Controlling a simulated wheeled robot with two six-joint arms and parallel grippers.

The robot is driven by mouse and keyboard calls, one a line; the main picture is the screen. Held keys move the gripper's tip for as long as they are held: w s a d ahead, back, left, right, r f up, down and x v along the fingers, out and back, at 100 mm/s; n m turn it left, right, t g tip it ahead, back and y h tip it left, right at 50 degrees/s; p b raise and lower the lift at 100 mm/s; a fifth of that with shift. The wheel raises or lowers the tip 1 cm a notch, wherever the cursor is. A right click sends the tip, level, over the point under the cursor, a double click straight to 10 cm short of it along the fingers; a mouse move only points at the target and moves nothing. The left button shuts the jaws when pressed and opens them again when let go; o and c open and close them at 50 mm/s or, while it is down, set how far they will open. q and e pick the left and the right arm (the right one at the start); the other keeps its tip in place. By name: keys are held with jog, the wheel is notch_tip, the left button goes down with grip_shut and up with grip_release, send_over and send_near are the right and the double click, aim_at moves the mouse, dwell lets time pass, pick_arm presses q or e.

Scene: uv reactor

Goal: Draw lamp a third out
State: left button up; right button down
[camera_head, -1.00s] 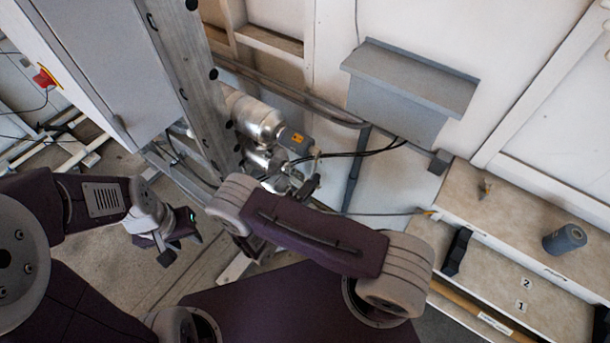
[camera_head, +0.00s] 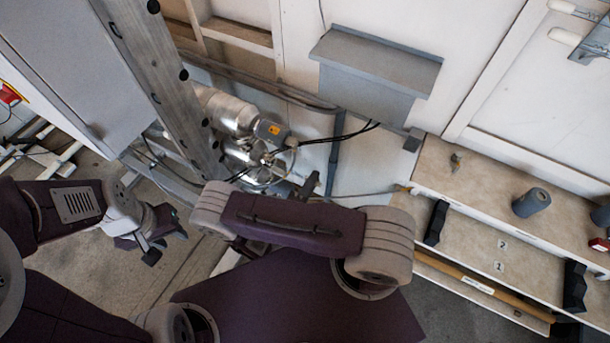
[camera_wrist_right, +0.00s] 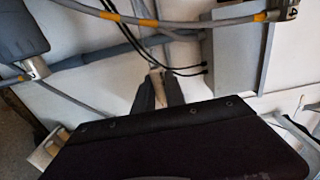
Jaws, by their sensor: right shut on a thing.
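The steel reactor cylinders (camera_head: 232,108) lie behind the grey post in the head view. A grey connector cap with an orange label (camera_head: 270,131) sits at the upper cylinder's right end. My right gripper (camera_wrist_right: 157,88) is shut on a narrow pale piece (camera_wrist_right: 156,77) in the right wrist view, which looks like the lamp's end. The lamp's length is hidden. In the head view my right arm covers most of that gripper, below and right of the cylinders. My left gripper (camera_head: 165,242) is open and empty over the floor at left.
A grey wall box (camera_head: 375,75) hangs above, with black cables (camera_head: 340,137) running from it. At right, a bench (camera_head: 480,190) holds a grey cylinder (camera_head: 531,202), a small brass part (camera_head: 456,161) and black holders (camera_head: 436,222). The grey post (camera_head: 165,90) stands close at left.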

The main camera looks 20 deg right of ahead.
jog(key=s+d+p, duration=0.1)
jog(key=s+d, duration=0.2)
jog(key=s, duration=0.2)
jog(key=shift+d, duration=0.35)
dwell(0.3)
